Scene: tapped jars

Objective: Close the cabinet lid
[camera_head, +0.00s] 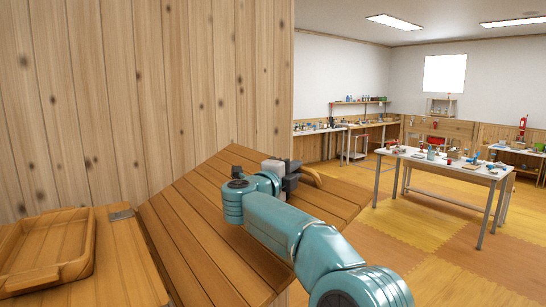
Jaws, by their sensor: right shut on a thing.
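The cabinet lid (190,228) is a slatted wooden panel in front of me. It is tilted against the flat wooden top on its left, so it stands partly raised. A small wooden handle (312,178) shows near the lid's far right side. My right gripper (291,178), grey and black on a teal arm, is at this handle and shut on it. The gripper and arm hide part of the handle and the middle of the lid. A small metal hinge (122,214) shows by the lid's left edge. The cabinet's inside is hidden. My left gripper is not in view.
A wooden tray (88,262) with raised rims sits on the flat top at the left. A plank wall (160,90) rises close behind the lid. A white table (440,163) with several small items stands farther off at right. The floor (480,265) between is clear.

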